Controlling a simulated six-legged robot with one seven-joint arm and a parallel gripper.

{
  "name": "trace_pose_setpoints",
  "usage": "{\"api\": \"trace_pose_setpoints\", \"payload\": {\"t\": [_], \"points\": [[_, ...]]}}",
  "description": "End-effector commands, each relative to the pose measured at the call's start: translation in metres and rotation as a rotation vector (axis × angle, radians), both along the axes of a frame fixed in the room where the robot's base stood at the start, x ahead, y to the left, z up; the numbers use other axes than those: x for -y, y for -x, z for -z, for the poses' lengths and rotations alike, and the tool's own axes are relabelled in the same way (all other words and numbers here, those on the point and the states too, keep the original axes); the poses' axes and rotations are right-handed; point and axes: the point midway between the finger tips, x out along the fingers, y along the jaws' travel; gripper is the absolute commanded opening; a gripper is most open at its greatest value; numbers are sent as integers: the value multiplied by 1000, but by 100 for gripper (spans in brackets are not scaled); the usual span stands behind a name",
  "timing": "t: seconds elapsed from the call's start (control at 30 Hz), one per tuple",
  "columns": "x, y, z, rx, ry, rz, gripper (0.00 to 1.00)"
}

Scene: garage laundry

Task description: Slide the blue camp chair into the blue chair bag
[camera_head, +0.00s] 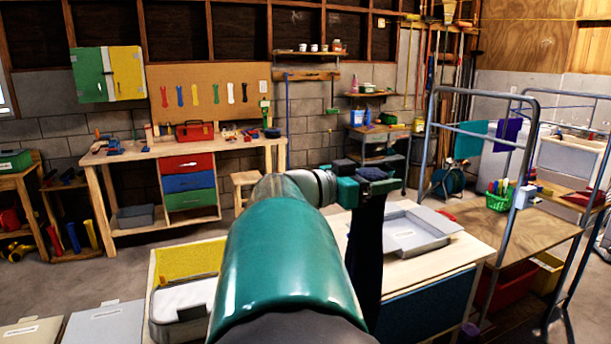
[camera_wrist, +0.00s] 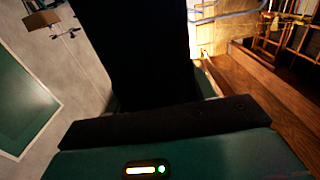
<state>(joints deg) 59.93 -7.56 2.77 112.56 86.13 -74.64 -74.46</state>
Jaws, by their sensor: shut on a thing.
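My gripper (camera_head: 366,176) is in the middle of the head view, at the end of my teal arm. It is shut on a long, narrow, dark navy thing (camera_head: 367,250) that hangs nearly upright in front of a light wooden table. It looks like the folded blue camp chair, but I cannot tell it surely from the bag. In the wrist view the same dark thing (camera_wrist: 140,55) stretches away from my gripper (camera_wrist: 150,122) and fills the middle. I cannot make out a separate blue chair bag. My arm hides part of the table area.
The light wooden table (camera_head: 462,255) bears a grey tray (camera_head: 415,238). A yellow-lined bin (camera_head: 190,258) stands left of my arm. A metal-framed rack (camera_head: 432,160) with hanging cloths is at the right. A workbench (camera_head: 130,155) stands at the back left, with open floor before it.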

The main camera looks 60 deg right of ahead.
Motion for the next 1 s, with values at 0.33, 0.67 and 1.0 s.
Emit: {"api": "trace_pose_setpoints", "payload": {"t": [0.33, 0.67, 1.0], "points": [[0, 0, -2, 0, 6, 0, 0], [0, 0, 6, 1, 5, 0, 0], [0, 0, 17, 0, 6, 0, 0]]}}
